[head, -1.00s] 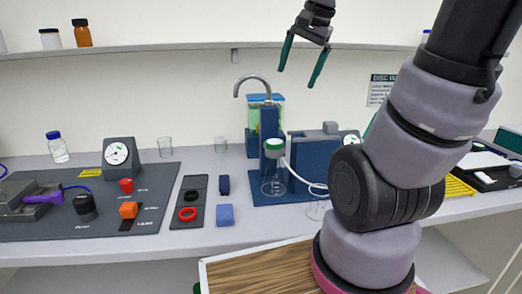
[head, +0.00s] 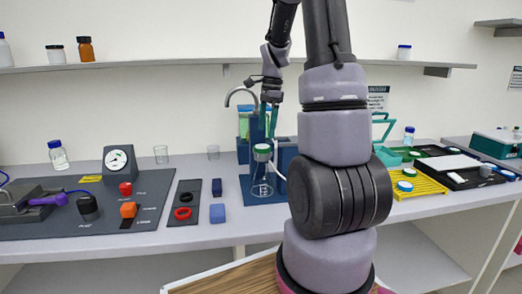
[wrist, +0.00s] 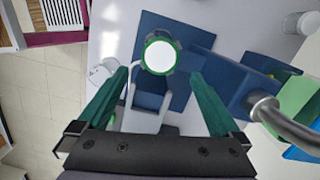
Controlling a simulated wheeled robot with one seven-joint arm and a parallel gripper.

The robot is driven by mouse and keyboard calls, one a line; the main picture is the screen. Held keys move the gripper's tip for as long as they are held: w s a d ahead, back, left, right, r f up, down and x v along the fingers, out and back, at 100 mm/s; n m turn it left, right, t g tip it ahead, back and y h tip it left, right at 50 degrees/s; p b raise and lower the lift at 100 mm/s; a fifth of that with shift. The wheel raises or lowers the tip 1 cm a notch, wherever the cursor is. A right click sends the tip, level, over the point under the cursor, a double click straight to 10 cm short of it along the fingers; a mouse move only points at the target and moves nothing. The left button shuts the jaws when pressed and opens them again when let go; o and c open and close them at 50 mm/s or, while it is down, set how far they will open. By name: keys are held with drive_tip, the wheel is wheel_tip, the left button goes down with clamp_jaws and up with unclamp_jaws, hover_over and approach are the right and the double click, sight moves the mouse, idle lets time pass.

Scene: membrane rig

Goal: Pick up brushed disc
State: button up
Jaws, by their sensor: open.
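No disc is clearly brushed metal; I cannot tell which one is meant. A round white disc (wrist: 161,56) with a green rim sits atop the glass flask (head: 261,185) on the blue rig, where its green edge shows in the head view (head: 262,149). My gripper (wrist: 160,80) is open and empty, its green fingers above and either side of this disc. In the head view my gripper (head: 268,122) is above the flask, beside the tap. More pale discs lie at right: one blue-rimmed (head: 405,186) and one green-rimmed (head: 409,172) by the yellow rack (head: 420,190).
The curved metal tap (wrist: 265,108) and blue block (wrist: 222,80) stand close on the right in the wrist view. A dark mat (head: 120,215) with a gauge (head: 118,160) lies at left. Small blue blocks (head: 217,213) stand nearer. A shelf (head: 180,64) runs behind.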

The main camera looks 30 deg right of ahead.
sight(262, 146)
drive_tip(key=f, duration=0.2)
drive_tip(key=a+f, duration=0.1)
drive_tip(key=f, duration=0.2)
drive_tip(key=shift+a+f, duration=0.15)
drive_tip(key=shift+f, duration=0.15)
drive_tip(key=shift+c, duration=0.3)
